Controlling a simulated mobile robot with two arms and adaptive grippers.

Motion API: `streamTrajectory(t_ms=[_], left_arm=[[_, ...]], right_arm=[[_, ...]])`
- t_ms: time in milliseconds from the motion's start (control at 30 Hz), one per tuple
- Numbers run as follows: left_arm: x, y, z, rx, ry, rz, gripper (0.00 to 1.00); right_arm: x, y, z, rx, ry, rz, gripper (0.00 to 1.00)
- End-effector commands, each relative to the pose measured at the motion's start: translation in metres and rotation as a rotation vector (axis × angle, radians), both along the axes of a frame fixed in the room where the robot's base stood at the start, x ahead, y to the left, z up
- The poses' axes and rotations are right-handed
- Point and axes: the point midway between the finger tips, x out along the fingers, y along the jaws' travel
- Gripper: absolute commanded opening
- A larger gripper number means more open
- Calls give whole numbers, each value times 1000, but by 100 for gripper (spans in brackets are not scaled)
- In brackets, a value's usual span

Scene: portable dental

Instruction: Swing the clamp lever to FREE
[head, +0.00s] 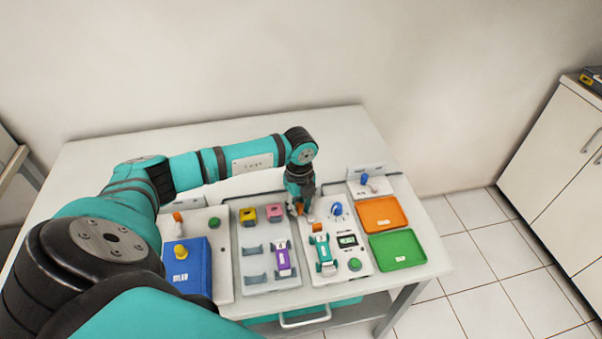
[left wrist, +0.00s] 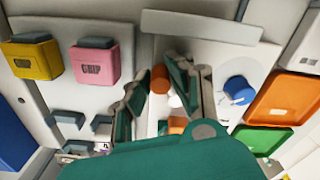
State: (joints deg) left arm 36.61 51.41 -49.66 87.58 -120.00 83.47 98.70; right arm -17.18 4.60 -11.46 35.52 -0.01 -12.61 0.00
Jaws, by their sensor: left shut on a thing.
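The clamp lever, with an orange end (left wrist: 159,79), stands on the white panel (head: 346,264) right of centre, and my gripper hides much of it. My left gripper (head: 298,208) reaches down over the back left corner of that panel. In the left wrist view its two fingers (left wrist: 170,88) are on either side of the lever, shut on it. A teal and white device (head: 323,254) with an orange part (head: 317,227) sits on the panel just in front of the gripper. The lever's markings cannot be read. My right gripper is not in view.
A blue knob (head: 337,209), a small display (head: 347,240) and a green button (head: 354,264) share the panel. Orange (head: 380,214) and green (head: 398,249) trays lie to the right. Yellow (head: 248,214) and pink (head: 275,212) blocks stand left of the gripper. A blue box (head: 187,270) is farther left.

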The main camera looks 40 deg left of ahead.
Motion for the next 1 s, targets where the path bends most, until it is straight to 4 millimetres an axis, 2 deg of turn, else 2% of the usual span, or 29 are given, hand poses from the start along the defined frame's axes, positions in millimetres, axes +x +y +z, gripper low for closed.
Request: streamTrajectory(t_ms=[500, 533, 700, 1000], left_arm=[[-2, 1, -1, 1, 4, 18, 0], [-2, 1, -1, 2, 5, 18, 21], [-2, 0, -1, 1, 3, 18, 43], [-1, 0, 2, 0, 0, 18, 43]], right_arm=[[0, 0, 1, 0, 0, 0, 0], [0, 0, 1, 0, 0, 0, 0], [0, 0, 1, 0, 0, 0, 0], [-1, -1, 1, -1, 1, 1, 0]])
